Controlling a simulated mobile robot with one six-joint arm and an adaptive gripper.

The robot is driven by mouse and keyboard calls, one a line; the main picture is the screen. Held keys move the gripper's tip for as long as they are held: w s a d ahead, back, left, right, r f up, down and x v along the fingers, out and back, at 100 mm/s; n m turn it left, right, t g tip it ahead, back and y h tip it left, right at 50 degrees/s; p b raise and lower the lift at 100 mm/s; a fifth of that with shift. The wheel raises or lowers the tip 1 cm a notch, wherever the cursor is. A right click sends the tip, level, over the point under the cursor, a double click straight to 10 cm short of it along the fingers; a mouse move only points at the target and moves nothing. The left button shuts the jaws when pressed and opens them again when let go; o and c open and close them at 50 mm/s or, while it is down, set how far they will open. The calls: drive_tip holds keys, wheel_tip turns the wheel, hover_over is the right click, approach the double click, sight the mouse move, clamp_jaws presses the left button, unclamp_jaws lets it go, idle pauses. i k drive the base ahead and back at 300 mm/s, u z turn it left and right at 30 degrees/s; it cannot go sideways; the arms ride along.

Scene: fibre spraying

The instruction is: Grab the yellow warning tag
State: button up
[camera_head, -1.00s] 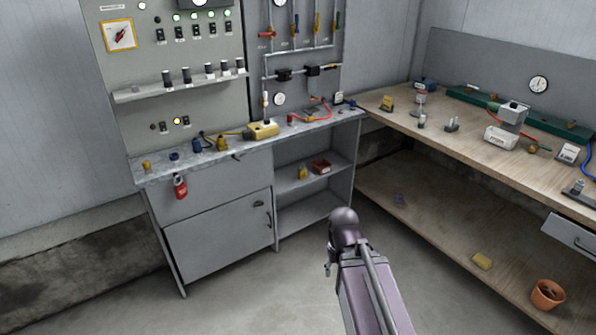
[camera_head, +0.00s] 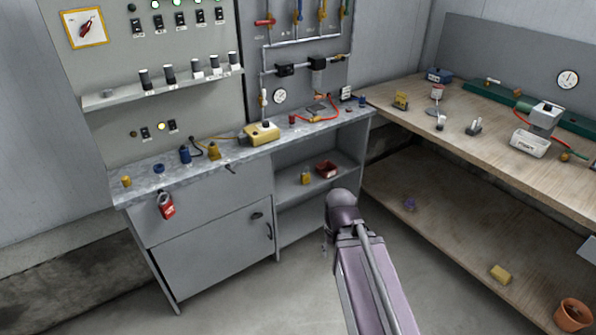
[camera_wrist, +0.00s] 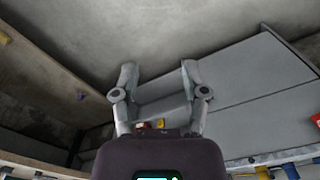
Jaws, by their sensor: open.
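I cannot tell for certain which yellow item is the warning tag. A small yellow piece (camera_head: 306,178) stands on the open shelf of the grey cabinet, beside a red box (camera_head: 327,170). An upright yellow piece (camera_head: 401,99) stands on the wooden bench. Other small yellow items, one dark yellow (camera_head: 214,151) and one at the left end (camera_head: 127,181), stand on the grey counter. My gripper (camera_wrist: 158,72) is open and empty in the wrist view, its fingers apart. In that view, seen upside down, a yellow item (camera_wrist: 160,123) shows beyond the gripper base. In the head view the fingers are hidden.
The grey counter (camera_head: 144,186) holds a yellow box (camera_head: 262,134) and small parts; a red tag-like item (camera_head: 167,206) hangs at its front. The wooden bench (camera_head: 480,145) stands at right, with a terracotta pot (camera_head: 572,314) on its lower shelf. The floor (camera_head: 260,300) before the cabinet is clear.

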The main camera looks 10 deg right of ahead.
sight(304, 176)
drive_tip(key=z, duration=0.05)
drive_tip(key=i, duration=0.15)
drive_tip(key=z, duration=0.05)
drive_tip(key=k, duration=1.3)
drive_tip(key=u, duration=0.4)
drive_tip(key=i, duration=0.55)
drive_tip(key=u, duration=0.75)
drive_tip(key=i, duration=1.45)
drive_tip(key=z, duration=0.3)
